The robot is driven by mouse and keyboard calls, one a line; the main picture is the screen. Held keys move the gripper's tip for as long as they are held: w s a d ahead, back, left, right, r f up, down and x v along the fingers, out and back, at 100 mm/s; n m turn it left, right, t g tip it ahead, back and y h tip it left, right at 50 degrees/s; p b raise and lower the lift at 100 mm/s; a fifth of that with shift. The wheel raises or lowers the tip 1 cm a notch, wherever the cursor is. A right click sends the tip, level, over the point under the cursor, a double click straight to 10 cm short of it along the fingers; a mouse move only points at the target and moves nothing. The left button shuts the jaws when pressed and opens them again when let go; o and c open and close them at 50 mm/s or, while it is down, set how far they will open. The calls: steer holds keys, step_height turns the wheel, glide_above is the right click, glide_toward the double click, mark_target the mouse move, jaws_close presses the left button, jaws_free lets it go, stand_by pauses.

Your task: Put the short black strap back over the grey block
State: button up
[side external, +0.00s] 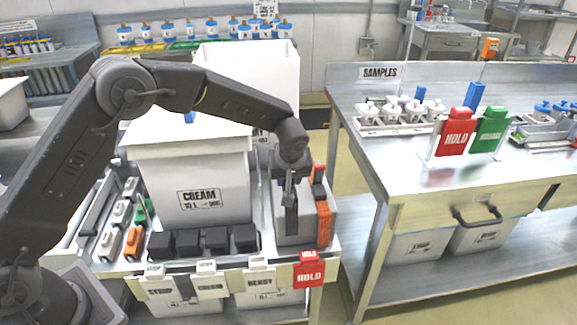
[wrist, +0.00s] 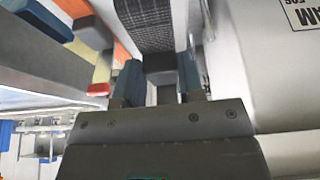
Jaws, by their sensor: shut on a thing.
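My gripper (side external: 289,190) points down over the grey block (side external: 283,228), to the right of the cream tub. The short black strap (side external: 291,222) hangs from below the fingers down the front of the grey block. In the wrist view my gripper (wrist: 159,75) has its two blue-tipped fingers on either side of a narrow piece, and the woven black strap (wrist: 146,22) runs away just beyond them. The gripper is shut on the strap. The exact grip point and the strap's far end are hidden.
An orange block (side external: 323,222) stands close on the right of the grey block. The white cream tub (side external: 190,185) is close on the left. Several black blocks (side external: 215,239) line the front left. A red HOLD tag (side external: 309,273) hangs at the front edge.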

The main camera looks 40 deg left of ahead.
steer(key=shift+f, duration=3.15)
steer(key=o, duration=1.5)
steer(key=shift+o, duration=0.2)
steer(key=shift+r, duration=0.1)
steer(key=shift+r, duration=4.45)
